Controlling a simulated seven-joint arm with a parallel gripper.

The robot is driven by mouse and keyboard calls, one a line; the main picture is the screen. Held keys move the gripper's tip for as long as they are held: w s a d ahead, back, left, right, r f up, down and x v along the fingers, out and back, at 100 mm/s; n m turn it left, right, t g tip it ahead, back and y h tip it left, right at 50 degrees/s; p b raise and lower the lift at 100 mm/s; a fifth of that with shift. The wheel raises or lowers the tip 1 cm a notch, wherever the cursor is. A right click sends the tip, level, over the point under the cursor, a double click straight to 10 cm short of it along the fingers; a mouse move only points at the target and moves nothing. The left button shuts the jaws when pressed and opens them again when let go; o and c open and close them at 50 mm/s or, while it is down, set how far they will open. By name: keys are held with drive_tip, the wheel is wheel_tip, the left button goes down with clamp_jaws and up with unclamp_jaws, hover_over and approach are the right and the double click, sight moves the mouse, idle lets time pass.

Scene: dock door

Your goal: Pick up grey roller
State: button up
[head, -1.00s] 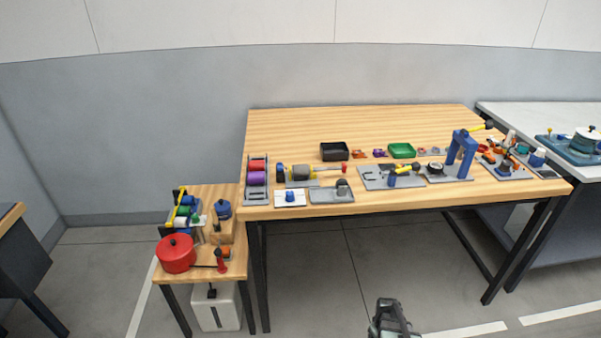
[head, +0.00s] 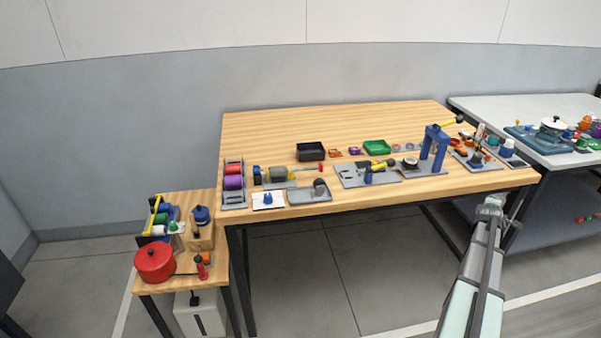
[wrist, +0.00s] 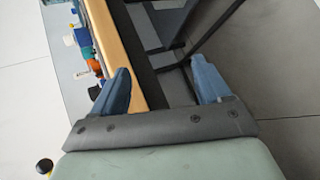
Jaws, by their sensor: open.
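A thick grey cylinder (head: 278,174), which looks like the grey roller, lies on a fixture toward the left of the wooden table in the head view. A second, smaller grey round part (head: 319,187) sits on a grey plate to its right; I cannot tell for certain which is meant. My gripper (head: 490,206) is at the table's front right, well to the right of both and apart from them. In the wrist view my gripper (wrist: 164,80) has its two blue fingers wide apart with nothing between them. I cannot make out the roller in the wrist view.
A rack with red and purple rolls (head: 233,183) stands at the table's left end. A black bin (head: 311,151) and a green bin (head: 377,147) stand behind. A blue press-like stand (head: 434,147) rises at the right. The table's back strip is clear.

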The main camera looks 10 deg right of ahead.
drive_tip(key=w+r+t, duration=0.1)
drive_tip(key=w+r, duration=0.3)
drive_tip(key=r, duration=0.5)
drive_tip(key=w+r+t+h, duration=0.1)
drive_tip(key=w+r, duration=0.3)
drive_tip(key=r, duration=0.6)
drive_tip(key=w+r+t, duration=0.1)
drive_tip(key=w+r, duration=0.4)
drive_tip(key=r, duration=0.4)
drive_tip(key=w+a+r+y, duration=0.2)
drive_tip(key=w+a+r, duration=0.6)
drive_tip(key=r, duration=0.1)
drive_tip(key=w+a+f+n+g+y, duration=0.1)
drive_tip(key=w+a+f, duration=0.15)
drive_tip(key=a, duration=0.45)
drive_tip(key=w+a+f+n+y, duration=0.1)
drive_tip(key=w+a+y, duration=0.1)
drive_tip(key=w+a, duration=0.35)
drive_tip(key=n+g+y, duration=0.6)
drive_tip(key=n+g, duration=0.1)
drive_tip(key=g, duration=0.3)
hover_over(278, 168)
wheel_tip(278, 168, down, 11)
drive_tip(key=f, duration=1.3)
drive_tip(key=shift+w+d+f, duration=0.1)
drive_tip(key=shift+w+f, duration=0.15)
drive_tip(key=shift+w, duration=0.1)
drive_tip(key=c, duration=1.2)
